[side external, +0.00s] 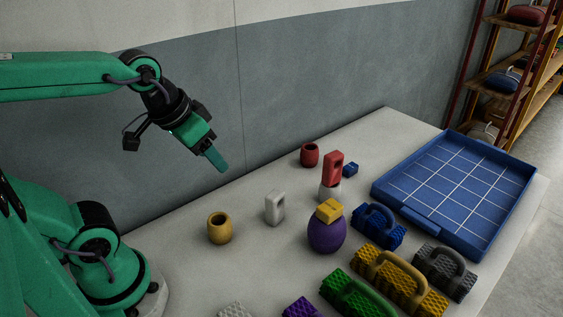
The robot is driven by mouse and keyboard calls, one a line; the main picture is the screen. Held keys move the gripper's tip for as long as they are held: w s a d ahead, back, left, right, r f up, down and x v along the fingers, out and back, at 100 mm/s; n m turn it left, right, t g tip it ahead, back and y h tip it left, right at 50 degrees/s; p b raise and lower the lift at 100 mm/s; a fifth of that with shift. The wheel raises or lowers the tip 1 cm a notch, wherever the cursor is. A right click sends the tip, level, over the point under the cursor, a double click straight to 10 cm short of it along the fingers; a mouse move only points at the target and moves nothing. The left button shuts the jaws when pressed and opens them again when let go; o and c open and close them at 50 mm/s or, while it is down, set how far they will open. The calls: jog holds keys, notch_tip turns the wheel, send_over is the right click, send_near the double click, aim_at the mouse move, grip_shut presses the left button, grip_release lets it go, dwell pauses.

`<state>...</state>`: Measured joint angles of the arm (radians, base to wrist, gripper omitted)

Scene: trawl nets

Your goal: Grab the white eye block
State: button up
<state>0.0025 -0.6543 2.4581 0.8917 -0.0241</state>
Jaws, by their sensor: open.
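The white eye block (275,208) stands upright on the grey table, left of the middle of the objects. It is a small block with a hole through its upper part. My gripper (218,164) is open and empty, in the air above and to the left of the white eye block, pointing down and to the right. It is well apart from the block. The near finger covers the other, so the gap between them is hidden.
A yellow ring-shaped pot (219,228) stands left of the block. A red eye block (333,167) stands on a white ball (329,191), and a yellow block (329,210) rests on a purple ball (326,236). Several handled blocks lie front right. A blue tray (408,213) is at the right.

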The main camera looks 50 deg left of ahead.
aim_at(275, 193)
jog(key=w+f+g, duration=0.1)
jog(key=w+f, duration=0.3)
jog(key=w, duration=0.1)
jog(key=w+f+n+g, duration=0.1)
jog(key=w+f+g, duration=0.1)
jog(key=w+f, duration=0.2)
jog(key=w+d+f+n+g, duration=0.1)
jog(key=w+f+g, duration=0.1)
jog(key=w+f, duration=0.3)
jog(key=shift+w+f, duration=0.3)
jog(key=shift+f, duration=0.3)
jog(key=shift+w+f+n, duration=0.3)
jog(key=shift+f, duration=0.4)
jog(key=shift+f, duration=1.3)
jog(key=shift+f, duration=0.1)
jog(key=shift+f, duration=2.5)
jog(key=c, duration=1.1)
